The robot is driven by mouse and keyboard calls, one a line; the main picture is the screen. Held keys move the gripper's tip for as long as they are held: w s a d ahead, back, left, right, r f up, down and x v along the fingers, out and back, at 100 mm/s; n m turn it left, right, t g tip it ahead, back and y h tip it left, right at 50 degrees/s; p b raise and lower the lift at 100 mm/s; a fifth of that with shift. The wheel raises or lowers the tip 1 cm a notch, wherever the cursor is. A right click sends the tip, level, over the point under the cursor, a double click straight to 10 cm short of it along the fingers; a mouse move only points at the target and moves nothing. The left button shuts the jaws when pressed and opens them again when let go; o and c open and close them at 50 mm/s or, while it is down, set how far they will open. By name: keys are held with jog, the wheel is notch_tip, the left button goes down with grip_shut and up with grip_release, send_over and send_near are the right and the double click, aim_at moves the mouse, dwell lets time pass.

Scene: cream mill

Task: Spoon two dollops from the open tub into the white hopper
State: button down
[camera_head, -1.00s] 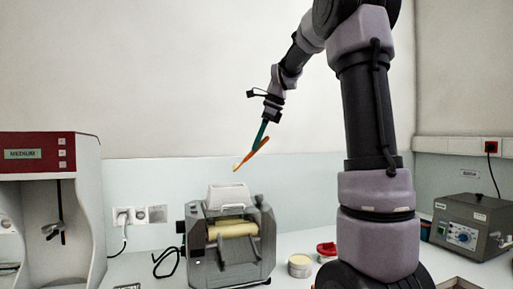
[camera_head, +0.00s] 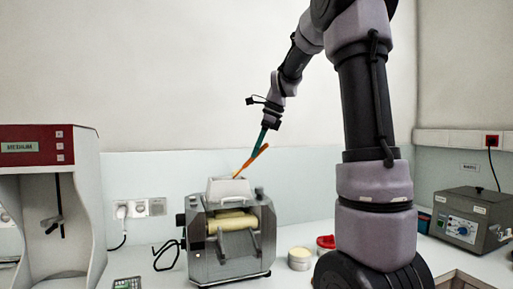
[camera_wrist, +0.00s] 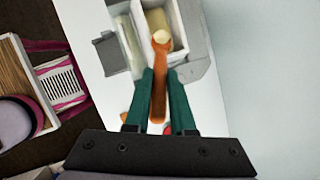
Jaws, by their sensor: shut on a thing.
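My gripper (camera_head: 262,140) has green fingers shut on an orange spoon (camera_head: 252,159). The spoon slants down to the left, its bowl end just above the white hopper (camera_head: 228,188) on top of the grey mill (camera_head: 262,228). In the wrist view the spoon (camera_wrist: 159,88) lies between the fingers of my gripper (camera_wrist: 160,76), and a pale cream dollop (camera_wrist: 162,37) sits in its bowl. The bowl shows over the hopper's opening (camera_wrist: 178,22); whether it touches is unclear. The open tub (camera_head: 299,263) of pale cream stands on the bench right of the mill.
A red lid (camera_head: 325,242) lies behind and right of the tub. A red-topped machine (camera_head: 45,133) stands at left, and a grey control box (camera_head: 466,220) at right. A black cable (camera_head: 165,256) lies beside the mill. Wall sockets (camera_head: 140,208) are behind.

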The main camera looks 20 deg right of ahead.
jog(key=shift+f, duration=0.4)
dwell(0.7)
jog(key=shift+s+d, duration=0.15)
jog(key=shift+d, duration=0.1)
dwell(1.0)
jog(key=shift+r, duration=3)
jog(key=shift+s, duration=0.1)
